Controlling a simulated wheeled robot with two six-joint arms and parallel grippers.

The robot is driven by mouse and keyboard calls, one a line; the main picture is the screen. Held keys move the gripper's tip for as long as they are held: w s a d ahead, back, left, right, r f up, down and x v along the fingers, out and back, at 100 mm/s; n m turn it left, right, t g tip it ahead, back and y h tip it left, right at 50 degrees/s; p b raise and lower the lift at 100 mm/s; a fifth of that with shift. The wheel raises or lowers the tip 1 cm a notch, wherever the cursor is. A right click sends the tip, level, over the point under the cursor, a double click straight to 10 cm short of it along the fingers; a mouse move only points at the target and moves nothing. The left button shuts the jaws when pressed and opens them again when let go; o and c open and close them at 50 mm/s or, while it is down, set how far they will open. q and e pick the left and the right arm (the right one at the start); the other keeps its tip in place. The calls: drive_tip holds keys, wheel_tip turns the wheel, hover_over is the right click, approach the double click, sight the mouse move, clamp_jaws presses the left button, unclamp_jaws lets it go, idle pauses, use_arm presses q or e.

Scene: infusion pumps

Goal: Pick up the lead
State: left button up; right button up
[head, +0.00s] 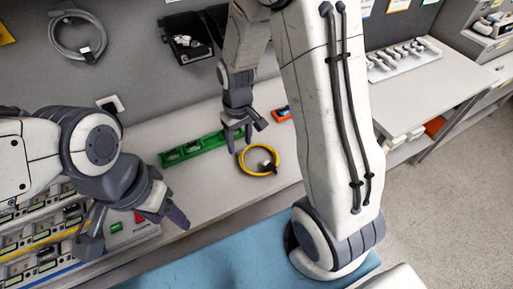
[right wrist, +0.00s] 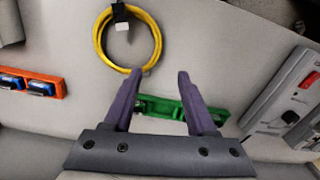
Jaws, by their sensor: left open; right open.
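A coiled yellow lead (head: 260,175) with a dark connector lies on the pale bench top. It also shows at the top of the right wrist view (right wrist: 98,42), with a black and white plug at its upper edge. My right gripper (head: 239,146) is open and empty, up and left of the coil in the head view. In the right wrist view the open fingertips (right wrist: 160,74) are just below the coil, its lower edge close to the left fingertip; I cannot tell whether they touch. My left gripper (head: 135,232) is open and empty at the lower left.
A green tray (head: 187,151) lies beside the coil, and an orange tray (head: 281,115) lies behind it. A grey coiled cable (head: 55,38) hangs on the wall beside a black bin (head: 190,40). Pump racks (head: 40,250) stand at the lower left. The bench right of the coil is partly hidden by my right arm.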

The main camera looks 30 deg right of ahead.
hover_over(243, 164)
wheel_tip(243, 164, down, 5)
drive_tip(key=shift+f+p, duration=0.2)
drive_tip(key=shift+p, duration=0.1)
drive_tip(key=shift+f+p, duration=0.3)
drive_tip(key=shift+f, duration=0.25)
drive_tip(key=shift+f+p, duration=0.45)
drive_tip(key=shift+f, duration=1.7)
clamp_jaws()
